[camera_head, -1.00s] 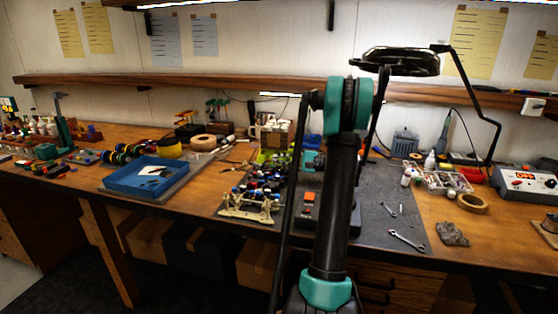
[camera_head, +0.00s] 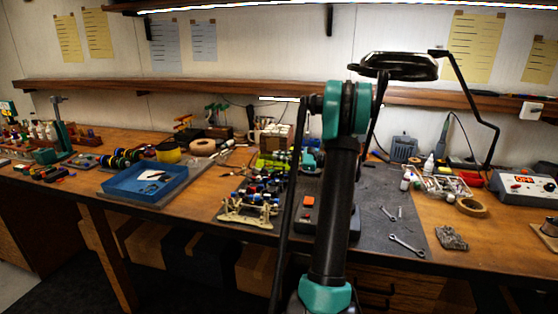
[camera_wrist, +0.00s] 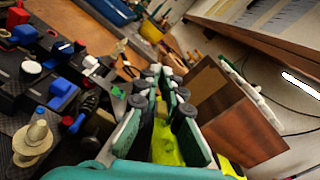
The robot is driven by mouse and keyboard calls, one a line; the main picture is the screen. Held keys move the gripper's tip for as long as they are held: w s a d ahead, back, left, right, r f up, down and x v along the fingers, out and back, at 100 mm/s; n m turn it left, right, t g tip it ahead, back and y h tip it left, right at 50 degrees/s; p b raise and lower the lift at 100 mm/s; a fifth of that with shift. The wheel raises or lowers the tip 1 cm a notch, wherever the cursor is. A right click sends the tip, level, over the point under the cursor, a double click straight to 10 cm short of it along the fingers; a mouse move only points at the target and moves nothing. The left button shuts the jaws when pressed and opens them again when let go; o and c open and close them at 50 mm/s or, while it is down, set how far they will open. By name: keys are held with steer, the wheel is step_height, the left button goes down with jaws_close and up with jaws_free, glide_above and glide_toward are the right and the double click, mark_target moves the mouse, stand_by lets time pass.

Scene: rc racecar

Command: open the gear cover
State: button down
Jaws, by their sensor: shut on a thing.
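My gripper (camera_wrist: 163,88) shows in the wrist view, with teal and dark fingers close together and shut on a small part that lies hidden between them. I cannot make out whether that part is the gear cover. The racecar chassis (camera_wrist: 62,85), black with blue, red and white pieces, lies to the left of the fingers. In the head view the racecar chassis (camera_head: 258,190) stands on the bench, partly behind my arm. My gripper is mostly hidden there. The gear cover cannot be told apart clearly in either view.
A yellow-green body shell (camera_wrist: 168,143) lies below the fingers, with a brown wooden box (camera_wrist: 233,115) to their right. On the bench are a blue tray (camera_head: 145,181), wrenches (camera_head: 407,245), a tape roll (camera_head: 470,207) and a power supply (camera_head: 524,184).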

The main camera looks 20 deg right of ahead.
steer(key=m, duration=0.1)
steer(key=w+d+m, duration=0.1)
steer(key=m, duration=0.1)
steer(key=shift+w+r, duration=0.2)
steer(key=shift+r, duration=0.1)
steer(key=shift+w+d+m, duration=0.25)
steer(key=shift+w+m, duration=0.1)
steer(key=shift+m, duration=0.4)
steer(key=shift+w+d+m, duration=0.2)
steer(key=shift+w+m, duration=0.1)
steer(key=shift+m, duration=0.45)
steer(key=c, duration=1.8)
jaws_free()
steer(key=shift+w+r, duration=0.1)
steer(key=v, duration=1.2)
